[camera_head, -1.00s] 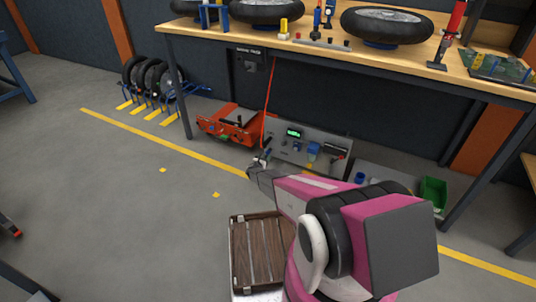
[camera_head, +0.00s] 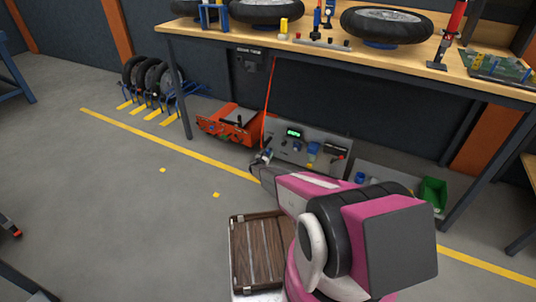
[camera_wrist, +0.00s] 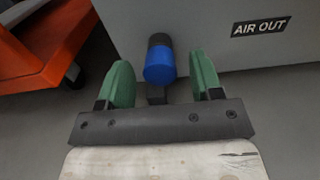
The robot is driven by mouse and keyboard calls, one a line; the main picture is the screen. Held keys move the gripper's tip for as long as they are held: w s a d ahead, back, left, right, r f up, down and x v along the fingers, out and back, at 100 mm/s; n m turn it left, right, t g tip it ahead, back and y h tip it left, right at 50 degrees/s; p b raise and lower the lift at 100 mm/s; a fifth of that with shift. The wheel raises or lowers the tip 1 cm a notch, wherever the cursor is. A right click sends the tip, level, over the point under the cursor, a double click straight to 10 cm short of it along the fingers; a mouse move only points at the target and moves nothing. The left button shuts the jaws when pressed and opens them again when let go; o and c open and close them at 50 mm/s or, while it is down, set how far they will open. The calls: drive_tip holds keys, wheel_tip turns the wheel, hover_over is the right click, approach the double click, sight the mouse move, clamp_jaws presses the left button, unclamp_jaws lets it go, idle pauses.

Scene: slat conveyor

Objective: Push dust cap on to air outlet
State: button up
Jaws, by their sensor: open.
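In the wrist view a blue dust cap (camera_wrist: 159,67) sits at the front end of a dark cylinder (camera_wrist: 158,41), which looks like the air outlet, against a grey panel. I cannot tell how far the cap is seated. My gripper (camera_wrist: 161,73) is open, one green finger on each side of the cap, with gaps showing between them and the cap. A short dark block shows below the cap, between the fingers. In the head view my gripper (camera_head: 262,160) is at the left end of the grey unit (camera_head: 318,143); the cap is too small to tell there.
A sign reading AIR OUT (camera_wrist: 261,27) is on the panel, right of the outlet. An orange-red machine (camera_head: 231,122) stands left of the grey unit. The workbench (camera_head: 360,62) with wheels overhangs both.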

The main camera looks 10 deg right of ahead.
drive_tip(key=shift+c, duration=0.3)
clamp_jaws()
drive_tip(key=shift+s, duration=0.1)
drive_tip(key=shift+v, duration=2.95)
drive_tip(key=shift+r, duration=0.1)
